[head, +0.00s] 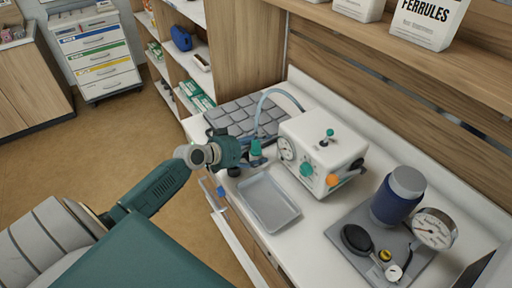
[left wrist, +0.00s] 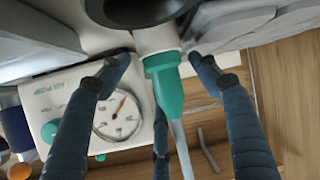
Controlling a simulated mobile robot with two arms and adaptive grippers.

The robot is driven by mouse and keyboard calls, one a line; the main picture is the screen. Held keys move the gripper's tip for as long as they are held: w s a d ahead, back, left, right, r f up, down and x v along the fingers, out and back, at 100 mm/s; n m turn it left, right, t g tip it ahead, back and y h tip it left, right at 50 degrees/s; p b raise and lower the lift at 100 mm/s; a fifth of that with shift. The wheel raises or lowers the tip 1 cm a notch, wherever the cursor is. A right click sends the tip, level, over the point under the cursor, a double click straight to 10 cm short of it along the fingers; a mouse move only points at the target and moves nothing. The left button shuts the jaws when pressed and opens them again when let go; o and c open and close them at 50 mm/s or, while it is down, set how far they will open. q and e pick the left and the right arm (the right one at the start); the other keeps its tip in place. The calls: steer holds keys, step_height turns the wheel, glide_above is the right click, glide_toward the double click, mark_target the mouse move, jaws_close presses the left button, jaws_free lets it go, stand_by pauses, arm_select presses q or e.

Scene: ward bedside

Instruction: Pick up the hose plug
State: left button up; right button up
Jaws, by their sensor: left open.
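The hose plug is a green connector (head: 256,147) at the end of a pale blue hose (head: 267,98) that curves up from beside the white machine (head: 326,142). My left gripper (head: 252,159) is right at the plug, on its left side in the head view. In the left wrist view the green plug (left wrist: 166,90) lies between the open dark fingers of my left gripper (left wrist: 160,70). Gaps show on both sides of the plug, so the fingers are apart from it there. Whether the third finger, behind the plug, touches it I cannot tell. My right gripper is out of view.
A grey tray (head: 268,226) lies on the white counter just in front of the gripper. Open floor lies left.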

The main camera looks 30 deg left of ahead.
arm_select(q)
steer(key=c, duration=0.8)
steer(key=shift+s, duration=0.1)
steer(key=c, duration=0.5)
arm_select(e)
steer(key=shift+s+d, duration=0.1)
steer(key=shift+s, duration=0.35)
arm_select(q)
steer(key=shift+c, duration=0.2)
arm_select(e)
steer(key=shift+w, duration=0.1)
arm_select(q)
steer(key=shift+r, duration=0.35)
step_height(320, 180, up, 20)
steer(key=b, duration=0.3)
steer(key=shift+f, duration=0.25)
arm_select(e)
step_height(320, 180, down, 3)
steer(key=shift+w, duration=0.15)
